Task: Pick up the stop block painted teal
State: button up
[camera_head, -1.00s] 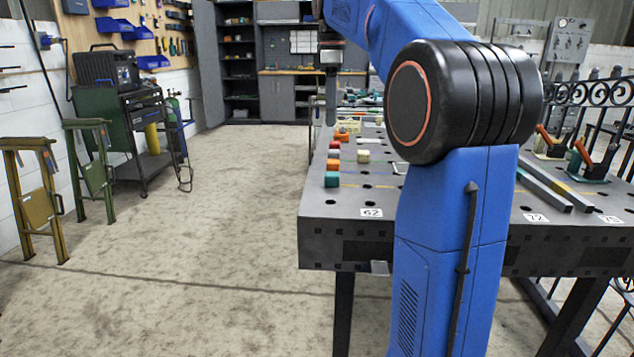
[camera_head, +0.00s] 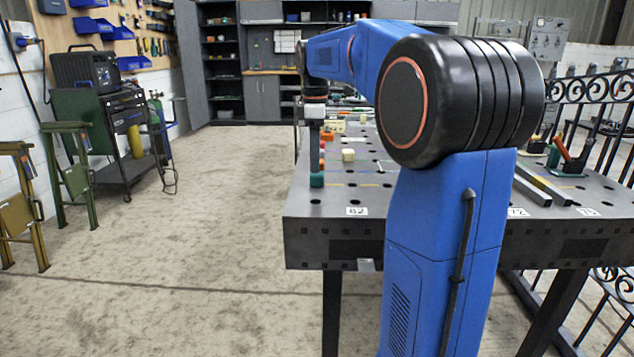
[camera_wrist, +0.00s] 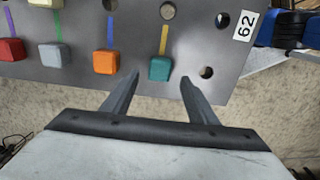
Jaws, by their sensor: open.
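The teal stop block (camera_wrist: 160,69) sits on the dark steel table near its edge, at the end of a yellow painted line. It also shows in the head view (camera_head: 317,180), near the table's left front corner. My gripper (camera_wrist: 157,78) is open, and its two fingers point at the teal block, one to each side in the wrist picture. The fingertips appear close to the block, but I cannot tell whether they are at its height. In the head view my gripper (camera_head: 315,165) hangs down right at the block and hides those behind it.
An orange block (camera_wrist: 106,62), a grey block (camera_wrist: 52,54) and a red block (camera_wrist: 12,50) stand in a row beside the teal one. A cream block (camera_head: 348,155) stands farther in on the table (camera_head: 300,205). Holes pierce the tabletop.

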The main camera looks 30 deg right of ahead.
aim_at(317, 184)
jog(key=shift+d+f, duration=0.2)
jog(key=shift+f, duration=2.15)
jog(key=c, duration=1.3)
jog(key=shift+c, duration=0.2)
